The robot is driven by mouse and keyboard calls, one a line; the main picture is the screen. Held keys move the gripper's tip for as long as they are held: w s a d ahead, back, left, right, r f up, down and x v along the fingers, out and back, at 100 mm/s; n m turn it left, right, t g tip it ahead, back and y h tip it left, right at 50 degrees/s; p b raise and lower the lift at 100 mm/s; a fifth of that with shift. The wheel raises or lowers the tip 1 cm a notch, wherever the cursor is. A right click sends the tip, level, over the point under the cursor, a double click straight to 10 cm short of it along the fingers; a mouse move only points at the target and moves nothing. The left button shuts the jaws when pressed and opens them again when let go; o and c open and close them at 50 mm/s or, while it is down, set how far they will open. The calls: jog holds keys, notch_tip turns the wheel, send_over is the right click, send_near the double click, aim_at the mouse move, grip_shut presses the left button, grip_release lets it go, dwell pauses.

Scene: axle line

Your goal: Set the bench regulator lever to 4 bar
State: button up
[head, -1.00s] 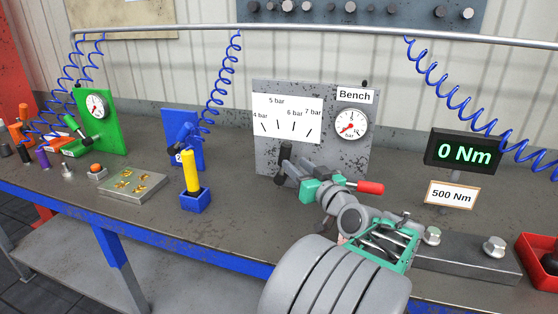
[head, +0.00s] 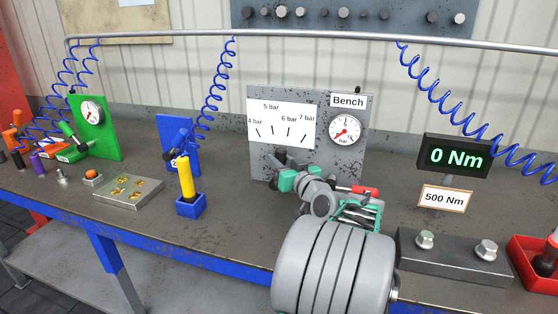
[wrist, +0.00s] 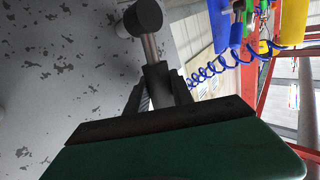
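The bench regulator is a grey speckled panel (head: 262,160) labelled "Bench", with a white scale plate (head: 281,122) marked 4, 5, 6 and 7 bar and a round gauge (head: 345,130). The 4 bar mark is at the plate's left end. The gauge needle points to the lower left. In the wrist view, the lever (wrist: 157,82) shows a black round end, a metal rod and a dark grip. My gripper (head: 277,168) is at the panel's lower left, under the plate. Its dark fingers (wrist: 160,92) lie on either side of the grip. Whether they press on it is unclear.
A blue stand (head: 183,140) and a yellow-handled tool in a blue holder (head: 191,207) stand to the left, beside a metal plate (head: 108,200). A torque display (head: 453,156) and a steel block with bolts (head: 450,262) are right. Blue coiled hoses hang from the rail.

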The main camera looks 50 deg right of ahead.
grip_shut()
dwell(0.8)
